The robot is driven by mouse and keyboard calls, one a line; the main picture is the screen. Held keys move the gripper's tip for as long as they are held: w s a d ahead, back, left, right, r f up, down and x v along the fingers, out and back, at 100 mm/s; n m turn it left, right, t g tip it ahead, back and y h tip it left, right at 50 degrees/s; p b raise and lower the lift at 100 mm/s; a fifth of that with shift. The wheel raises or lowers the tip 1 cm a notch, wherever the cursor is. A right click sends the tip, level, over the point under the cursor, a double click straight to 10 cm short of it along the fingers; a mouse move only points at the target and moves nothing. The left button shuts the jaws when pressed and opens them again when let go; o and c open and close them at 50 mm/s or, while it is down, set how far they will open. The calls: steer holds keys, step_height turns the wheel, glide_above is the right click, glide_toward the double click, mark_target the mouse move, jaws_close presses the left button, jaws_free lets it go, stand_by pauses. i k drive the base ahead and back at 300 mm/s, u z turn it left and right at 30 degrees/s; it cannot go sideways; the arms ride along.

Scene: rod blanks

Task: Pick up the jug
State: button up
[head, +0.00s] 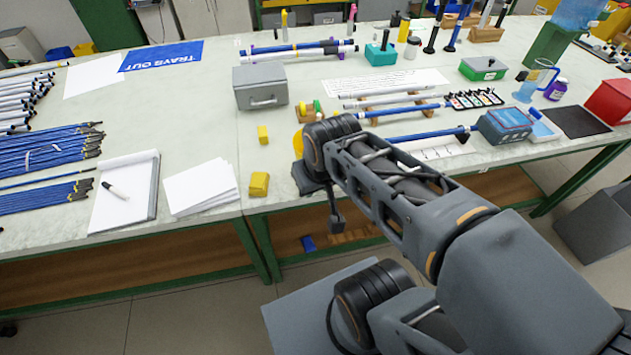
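A clear blue jug (528,88) with a handle stands upright on the right part of the bench, towards the back. Its handle is on the right side, close to a small purple bottle (556,90). My gripper (336,222) hangs in front of the bench's near edge, to the left of the jug and far from it. It is dark and small in the view, partly behind my own arm, and I cannot make out whether its fingers are apart. Nothing is seen held in it.
A blue box (503,125), a dark mat (577,122) and a red bin (610,100) stand around the jug. A rack of small bottles (473,99) is to its left. Rods lie across the middle bench. The left bench (205,120) has clear room.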

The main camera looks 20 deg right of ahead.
mark_target(540, 68)
steer(key=z, duration=2.2)
